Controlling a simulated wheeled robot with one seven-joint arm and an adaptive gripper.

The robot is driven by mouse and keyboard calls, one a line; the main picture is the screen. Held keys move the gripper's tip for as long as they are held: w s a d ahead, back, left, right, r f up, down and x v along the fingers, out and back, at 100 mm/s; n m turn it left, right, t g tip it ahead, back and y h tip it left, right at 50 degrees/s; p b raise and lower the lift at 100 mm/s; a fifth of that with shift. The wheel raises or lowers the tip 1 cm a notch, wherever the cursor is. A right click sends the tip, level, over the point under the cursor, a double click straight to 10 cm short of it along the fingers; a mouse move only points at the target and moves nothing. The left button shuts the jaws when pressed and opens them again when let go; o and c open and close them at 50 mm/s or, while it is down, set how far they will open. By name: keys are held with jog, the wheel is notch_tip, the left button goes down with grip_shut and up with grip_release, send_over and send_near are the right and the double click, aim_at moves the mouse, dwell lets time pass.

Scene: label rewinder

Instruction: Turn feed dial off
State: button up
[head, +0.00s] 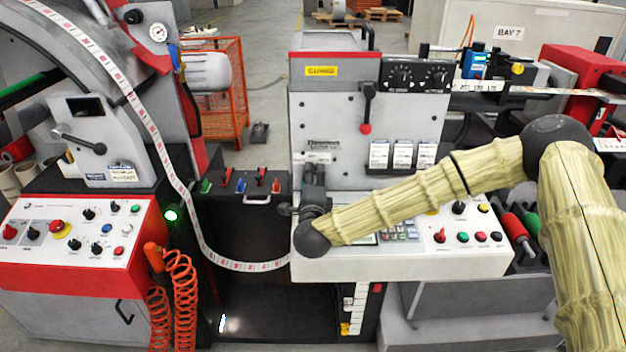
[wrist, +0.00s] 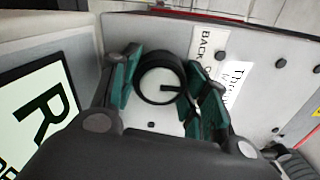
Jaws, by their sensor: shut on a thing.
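My gripper (wrist: 160,80) has its teal fingers on both sides of a round black dial (wrist: 158,96) in the wrist view and is shut on it. The dial has a dark pointer line directed to the right in that view. It sits on a grey panel beside a label starting "BACK". In the head view my gripper (head: 312,182) is at the left end of the white console, against the front of the grey machine. The dial is hidden there behind my gripper and wrist. I cannot read a feed marking or an off mark.
The white console (head: 470,262) with buttons lies under my forearm. A lever with a red knob (head: 366,128) hangs on the grey machine (head: 330,115). The label web (head: 190,215) loops close to the left of my gripper. A red control cabinet (head: 75,290) stands left.

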jog(key=o, duration=1)
jog(key=shift+s, duration=0.1)
jog(key=s, duration=1.2)
